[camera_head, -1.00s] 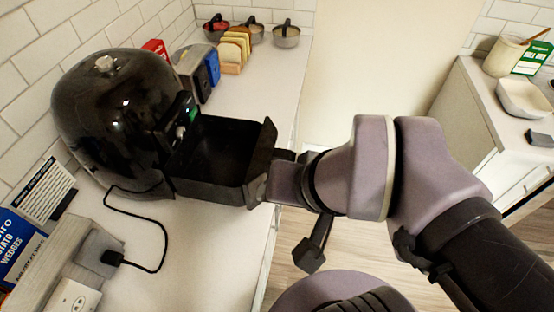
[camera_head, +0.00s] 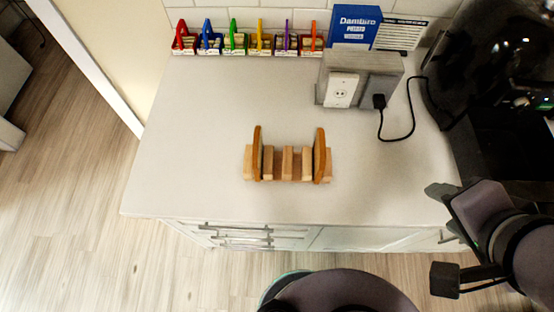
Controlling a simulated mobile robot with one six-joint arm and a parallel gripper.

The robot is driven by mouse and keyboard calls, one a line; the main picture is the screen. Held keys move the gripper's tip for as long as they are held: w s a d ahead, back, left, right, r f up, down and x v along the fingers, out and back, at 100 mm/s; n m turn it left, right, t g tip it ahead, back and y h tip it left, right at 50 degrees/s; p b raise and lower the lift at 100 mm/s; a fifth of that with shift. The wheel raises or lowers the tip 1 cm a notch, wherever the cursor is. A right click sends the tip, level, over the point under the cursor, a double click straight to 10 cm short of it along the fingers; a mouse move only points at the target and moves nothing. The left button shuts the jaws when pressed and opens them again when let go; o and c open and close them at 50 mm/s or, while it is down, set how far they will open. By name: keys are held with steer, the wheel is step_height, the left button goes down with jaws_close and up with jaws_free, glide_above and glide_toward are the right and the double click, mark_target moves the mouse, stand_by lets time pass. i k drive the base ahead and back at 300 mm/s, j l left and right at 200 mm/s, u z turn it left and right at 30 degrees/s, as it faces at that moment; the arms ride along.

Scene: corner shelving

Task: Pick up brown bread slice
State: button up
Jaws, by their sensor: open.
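A light wooden rack (camera_head: 287,164) with several upright slats stands on the white counter, in the middle of the view. Two thin brown upright pieces, seen nearly edge-on, stand in it: one at the left (camera_head: 257,153) and one at the right (camera_head: 319,155). They look like brown bread slices, but from above I cannot be sure. My gripper (camera_head: 447,208) is at the right, near the counter's front edge. It is open and well apart from the rack. Nothing shows between its fingers.
A socket box (camera_head: 341,90) with a plugged black cord stands at the back, with a blue box (camera_head: 356,28) behind it. Several small coloured containers (camera_head: 233,41) line the wall. A black air fryer (camera_head: 478,60) is at the right. The counter around the rack is clear.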

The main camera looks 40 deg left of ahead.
mark_target(320, 150)
steer(key=k+u, duration=0.1)
steer(key=u, duration=0.3)
steer(key=k+u, duration=0.15)
steer(key=u, duration=0.2)
steer(key=k+u, duration=0.1)
steer(key=u, duration=0.3)
steer(key=i+j, duration=0.45)
steer(key=j, duration=0.2)
steer(key=z, duration=0.05)
